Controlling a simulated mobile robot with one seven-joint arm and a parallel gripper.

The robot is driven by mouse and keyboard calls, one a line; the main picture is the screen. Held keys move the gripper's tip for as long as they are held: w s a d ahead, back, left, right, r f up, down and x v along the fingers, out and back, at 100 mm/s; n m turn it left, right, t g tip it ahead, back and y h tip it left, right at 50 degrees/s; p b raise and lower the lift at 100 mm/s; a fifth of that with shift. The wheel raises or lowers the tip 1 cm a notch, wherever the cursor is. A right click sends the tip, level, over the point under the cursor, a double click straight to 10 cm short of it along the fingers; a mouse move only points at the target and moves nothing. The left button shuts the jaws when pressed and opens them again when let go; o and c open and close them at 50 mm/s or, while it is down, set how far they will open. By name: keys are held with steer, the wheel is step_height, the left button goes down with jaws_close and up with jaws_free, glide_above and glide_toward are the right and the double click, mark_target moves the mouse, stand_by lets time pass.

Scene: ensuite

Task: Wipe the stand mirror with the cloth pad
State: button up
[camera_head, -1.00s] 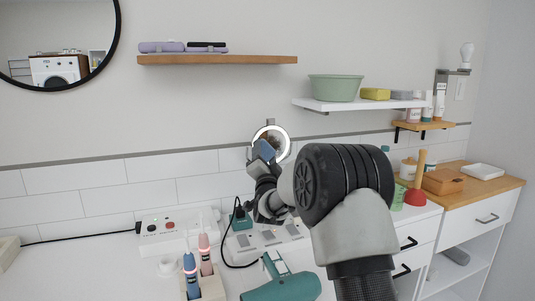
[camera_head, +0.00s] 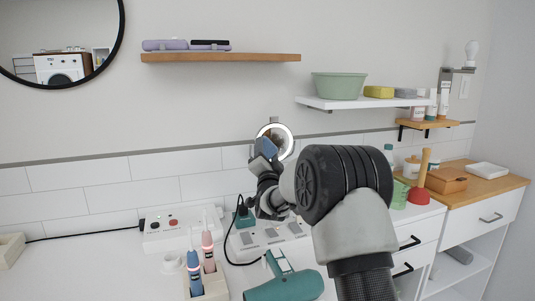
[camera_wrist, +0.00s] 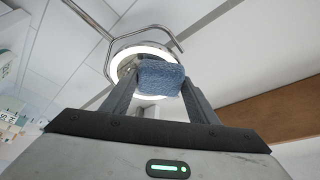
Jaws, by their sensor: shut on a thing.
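The blue cloth pad (camera_wrist: 161,78) is between the two fingertips of my gripper (camera_wrist: 158,88) in the wrist view, and the gripper is shut on it. In the head view the pad (camera_head: 267,147) sits in front of the lower left of the round stand mirror (camera_head: 287,133), which has a bright ring rim. My gripper (camera_head: 262,157) is partly hidden by my arm there. In the wrist view the mirror's lit ring (camera_wrist: 126,54) is behind the pad, partly covered by it. I cannot tell whether the pad touches the mirror.
A power strip (camera_head: 181,226), a toothbrush holder (camera_head: 213,286) and a teal hair dryer (camera_head: 285,284) stand on the white counter below my arm. A wooden shelf (camera_head: 220,58) and a white shelf (camera_head: 350,103) hang above. A plunger (camera_head: 420,190) stands at right.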

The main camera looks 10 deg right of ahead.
steer(key=shift+w+a, duration=0.15)
steer(key=shift+w, duration=0.5)
